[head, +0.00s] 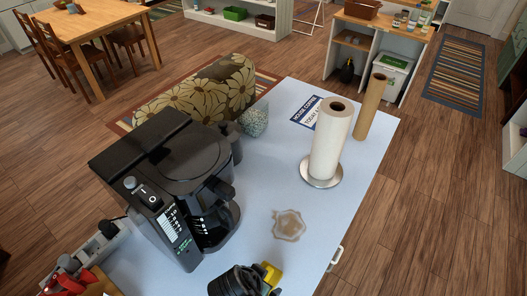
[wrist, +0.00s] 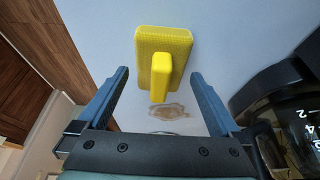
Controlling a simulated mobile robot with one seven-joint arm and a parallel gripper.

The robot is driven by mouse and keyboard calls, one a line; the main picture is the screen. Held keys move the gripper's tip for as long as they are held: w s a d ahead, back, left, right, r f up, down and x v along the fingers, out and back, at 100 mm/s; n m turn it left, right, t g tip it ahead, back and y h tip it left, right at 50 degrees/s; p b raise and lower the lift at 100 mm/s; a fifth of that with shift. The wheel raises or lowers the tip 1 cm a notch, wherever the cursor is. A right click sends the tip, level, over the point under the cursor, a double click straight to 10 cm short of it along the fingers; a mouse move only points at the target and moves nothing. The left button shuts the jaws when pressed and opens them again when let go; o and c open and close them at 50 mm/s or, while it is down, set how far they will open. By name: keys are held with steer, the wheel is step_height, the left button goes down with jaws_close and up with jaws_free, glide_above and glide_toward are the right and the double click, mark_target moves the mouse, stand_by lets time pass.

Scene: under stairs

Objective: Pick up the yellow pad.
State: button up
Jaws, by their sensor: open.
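The yellow pad (wrist: 165,38) lies on the pale blue tabletop in the wrist view, a rounded block with a raised yellow grip (wrist: 160,88) pointing toward me. In the head view only a bit of yellow (head: 272,272) shows at the bottom edge, beside a black part that seems to be mine. My gripper (wrist: 160,74) is open. Its two blue-grey fingers stand left and right of the pad's grip, apart from it, with nothing held. How high the fingers are above the table is hard to tell.
A brown stain (head: 289,225) marks the tabletop (head: 262,190) near the pad. A black coffee maker (head: 165,170) stands to the left. A paper towel roll (head: 330,142) on a metal stand and a cardboard tube (head: 370,105) stand at the right. The table's right side has an edge with a handle.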

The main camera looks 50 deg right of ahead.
steer(key=shift+x, duration=1.2)
steer(key=c, duration=1.2)
